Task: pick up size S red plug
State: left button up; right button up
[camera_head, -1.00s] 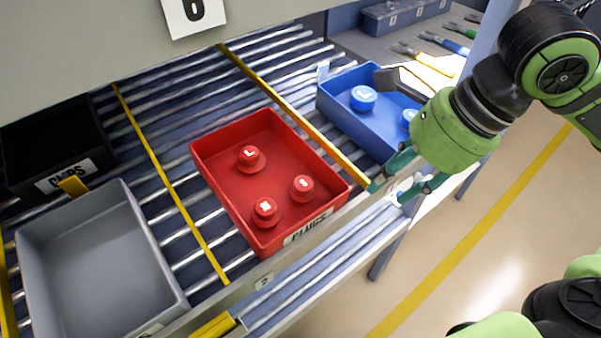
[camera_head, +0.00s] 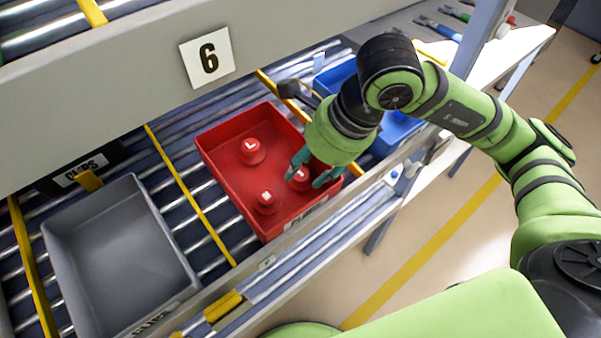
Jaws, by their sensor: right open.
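Three round red plugs are in the red bin (camera_head: 231,190). The size S plug (camera_head: 298,176) is at the right side of the bin, partly hidden by my right gripper. The L plug (camera_head: 251,149) is towards the back, and another plug (camera_head: 266,199), probably M, is at the front. My right gripper (camera_head: 305,182) is open and points down at the S plug, with one teal finger on either side of it in the picture. I cannot tell if the fingers touch it. My left gripper is not in view.
An empty grey bin (camera_head: 58,262) stands to the left and a black clips bin (camera_head: 115,155) behind it. A blue bin (camera_head: 333,78) is to the right, partly behind my arm. Yellow rails divide the roller lanes.

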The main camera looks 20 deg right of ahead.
jog(key=shift+x, duration=0.8)
jog(key=c, duration=0.5)
jog(key=shift+r, duration=0.15)
